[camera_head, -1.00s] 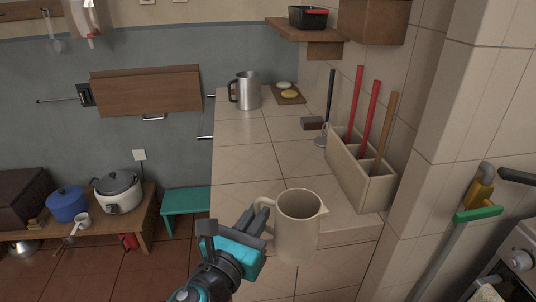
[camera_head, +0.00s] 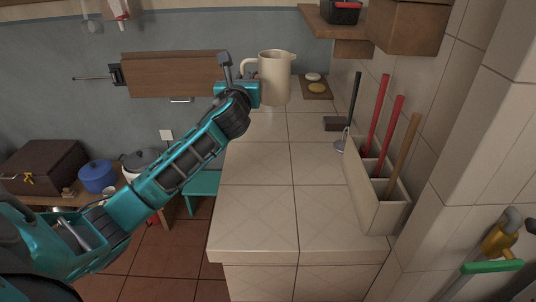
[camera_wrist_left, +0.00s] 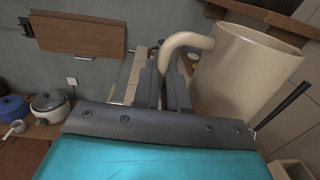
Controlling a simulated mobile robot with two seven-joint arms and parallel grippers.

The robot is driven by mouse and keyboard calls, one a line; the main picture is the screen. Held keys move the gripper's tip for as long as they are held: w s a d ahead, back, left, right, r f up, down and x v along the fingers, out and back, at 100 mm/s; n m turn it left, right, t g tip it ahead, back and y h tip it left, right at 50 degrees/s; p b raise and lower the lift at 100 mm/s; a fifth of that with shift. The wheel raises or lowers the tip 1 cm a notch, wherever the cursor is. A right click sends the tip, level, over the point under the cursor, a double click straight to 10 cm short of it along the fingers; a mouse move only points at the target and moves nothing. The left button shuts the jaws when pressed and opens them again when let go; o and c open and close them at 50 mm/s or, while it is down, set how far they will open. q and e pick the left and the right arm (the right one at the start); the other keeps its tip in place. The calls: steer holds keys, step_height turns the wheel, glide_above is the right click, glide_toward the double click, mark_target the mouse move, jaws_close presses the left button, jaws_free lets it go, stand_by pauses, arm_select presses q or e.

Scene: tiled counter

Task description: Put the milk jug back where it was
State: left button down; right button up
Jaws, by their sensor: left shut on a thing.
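The cream milk jug (camera_head: 273,80) appears upright over the far end of the tiled counter (camera_head: 258,185). My left gripper (camera_head: 248,78) is at the jug's left side and shut on its handle. In the left wrist view the jug (camera_wrist_left: 243,75) fills the upper right, with its curved handle between the fingers of my left gripper (camera_wrist_left: 172,85). I cannot tell whether the jug's base touches the counter. My right gripper is in neither current view.
A small board (camera_head: 316,88) with two round items lies just right of the jug. A divided holder (camera_head: 375,200) with long-handled tools stands along the right wall. A wooden shelf (camera_head: 335,22) hangs above the far right. The counter's near and middle parts are clear.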

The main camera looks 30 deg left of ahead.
arm_select(q)
step_height(320, 180, down, 20)
steer(key=b, duration=0.5)
steer(key=shift+r, duration=0.2)
steer(key=c, duration=1.6)
jaws_free()
steer(key=shift+f, duration=0.2)
steer(key=o, duration=0.5)
